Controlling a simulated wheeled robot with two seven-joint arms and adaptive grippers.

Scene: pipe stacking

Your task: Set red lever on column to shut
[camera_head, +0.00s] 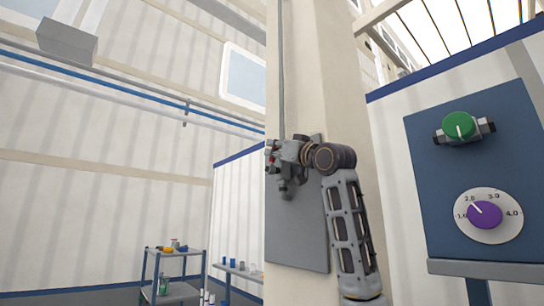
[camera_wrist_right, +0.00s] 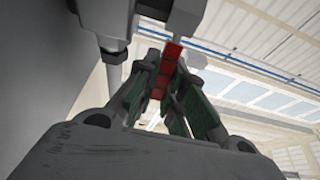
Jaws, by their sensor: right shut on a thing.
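The red lever (camera_wrist_right: 172,52) runs between the fingers of my right gripper (camera_wrist_right: 167,78) in the right wrist view. The fingers are closed around it, and grey metal fittings sit above. In the head view my right gripper (camera_head: 273,155) is up at the grey plate (camera_head: 297,240) on the beige column (camera_head: 335,70). Only a tiny bit of red shows there; the gripper and wrist hide most of the lever and its fitting. The lever's exact setting cannot be told. My left gripper is not in view.
A blue panel (camera_head: 425,160) at right carries a green knob (camera_head: 459,125) and a purple dial (camera_head: 485,214). A shelf cart (camera_head: 178,291) and a low table (camera_head: 240,270) with small items stand at lower left. A thin grey pipe (camera_head: 281,70) runs up the column.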

